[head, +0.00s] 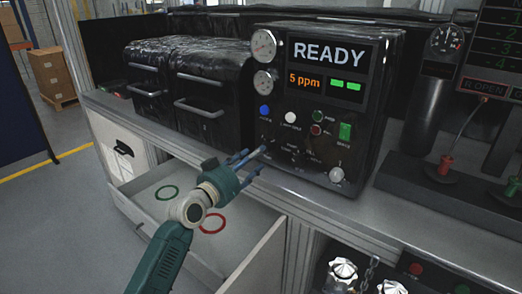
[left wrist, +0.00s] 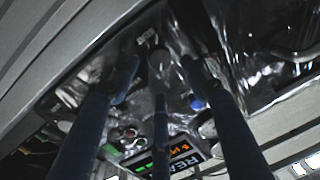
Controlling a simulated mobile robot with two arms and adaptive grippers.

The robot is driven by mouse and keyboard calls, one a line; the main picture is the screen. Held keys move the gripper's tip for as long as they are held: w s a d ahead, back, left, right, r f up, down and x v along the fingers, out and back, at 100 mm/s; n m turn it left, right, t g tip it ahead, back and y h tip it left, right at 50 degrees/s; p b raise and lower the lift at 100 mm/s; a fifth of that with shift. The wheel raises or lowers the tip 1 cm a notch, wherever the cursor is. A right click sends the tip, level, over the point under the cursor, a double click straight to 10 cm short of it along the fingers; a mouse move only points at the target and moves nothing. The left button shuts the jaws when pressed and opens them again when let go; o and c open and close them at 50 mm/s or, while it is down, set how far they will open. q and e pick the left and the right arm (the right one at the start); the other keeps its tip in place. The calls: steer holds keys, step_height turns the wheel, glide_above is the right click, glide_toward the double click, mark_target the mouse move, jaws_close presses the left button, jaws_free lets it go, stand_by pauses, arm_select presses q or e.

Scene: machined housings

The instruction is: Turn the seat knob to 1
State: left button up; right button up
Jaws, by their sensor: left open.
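The black test unit (head: 315,110) stands on the bench, with a lit screen reading READY and 5 ppm. Its lower panel carries small knobs and labels too small to read. My left gripper (head: 250,156) is open, its fingers pointing at the panel's lower left. In the left wrist view, a round grey knob (left wrist: 160,60) shows between and beyond the fingertips of my left gripper (left wrist: 160,72). I cannot tell whether they touch it, and its setting is not readable. A pale knob (head: 337,174) sits at the panel's lower right. My right gripper is not in view.
Two black drawer-like cases (head: 210,85) stand left of the unit. An open drawer (head: 240,240) below holds a green ring (head: 166,193) and a red ring (head: 212,223). A dark cylinder (head: 428,115) with a gauge stands to the right.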

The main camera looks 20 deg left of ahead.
arm_select(q)
steer(key=x, duration=0.4)
steer(key=shift+w+f, duration=0.2)
steer(key=shift+w, duration=0.35)
steer(key=c, duration=1.1)
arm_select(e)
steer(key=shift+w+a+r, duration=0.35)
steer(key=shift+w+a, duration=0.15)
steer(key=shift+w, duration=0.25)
